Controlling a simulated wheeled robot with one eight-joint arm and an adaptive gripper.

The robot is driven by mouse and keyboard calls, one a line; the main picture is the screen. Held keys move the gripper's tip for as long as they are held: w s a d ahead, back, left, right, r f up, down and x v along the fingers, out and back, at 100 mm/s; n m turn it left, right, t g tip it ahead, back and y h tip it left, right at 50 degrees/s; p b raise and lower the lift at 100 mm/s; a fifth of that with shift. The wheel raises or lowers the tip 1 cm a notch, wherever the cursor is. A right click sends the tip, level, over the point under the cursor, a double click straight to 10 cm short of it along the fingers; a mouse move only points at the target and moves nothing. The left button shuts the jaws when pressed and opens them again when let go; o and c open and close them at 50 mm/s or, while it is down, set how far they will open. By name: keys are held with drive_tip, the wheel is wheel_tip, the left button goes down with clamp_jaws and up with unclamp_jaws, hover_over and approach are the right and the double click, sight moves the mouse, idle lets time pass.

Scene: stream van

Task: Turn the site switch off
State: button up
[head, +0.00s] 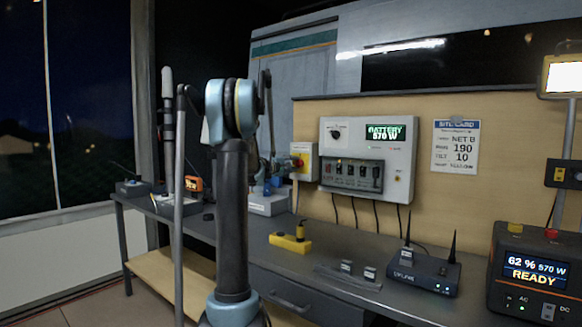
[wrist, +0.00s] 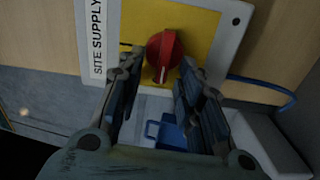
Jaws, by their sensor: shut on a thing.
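The site switch is a red rotary knob (wrist: 165,46) on a yellow plate (wrist: 203,42), beside a white label reading SITE SUPPLY (wrist: 98,38) in the wrist view. The knob's pale mark points towards the bottom of that picture. My gripper (wrist: 160,62) has one finger on each side of the knob and is shut on it. In the head view the yellow switch box (head: 305,160) is on the wooden panel left of the battery panel.
The battery panel (head: 397,135) reads 570 W. The grey bench (head: 330,262) holds a yellow device (head: 290,243), a router (head: 424,272) and a power station (head: 535,270). A blue item (wrist: 172,131) stands in a white tray below my fingers.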

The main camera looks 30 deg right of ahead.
drive_tip(key=shift+w+a+f+n, duration=0.1)
drive_tip(key=shift+f+n, duration=0.05)
drive_tip(key=shift+n, duration=0.35)
drive_tip(key=o, duration=1.1)
drive_tip(key=shift+w+f, duration=0.1)
drive_tip(key=shift+c, duration=0.2)
drive_tip(key=v, duration=1.2)
drive_tip(key=s+a+f+m+g+y, duration=0.2)
drive_tip(key=s+a+f+y, duration=0.6)
drive_tip(key=s+a+f, duration=0.8)
drive_tip(key=s+a+f+m+g+y, duration=0.2)
drive_tip(key=s+a+f+y, duration=0.6)
drive_tip(key=s+a+f, duration=0.8)
drive_tip(key=s+a, duration=0.7)
drive_tip(key=shift+s+a+m+g+y, duration=0.2)
drive_tip(key=shift+a+m+g+y, duration=0.1)
drive_tip(key=shift+g, duration=0.1)
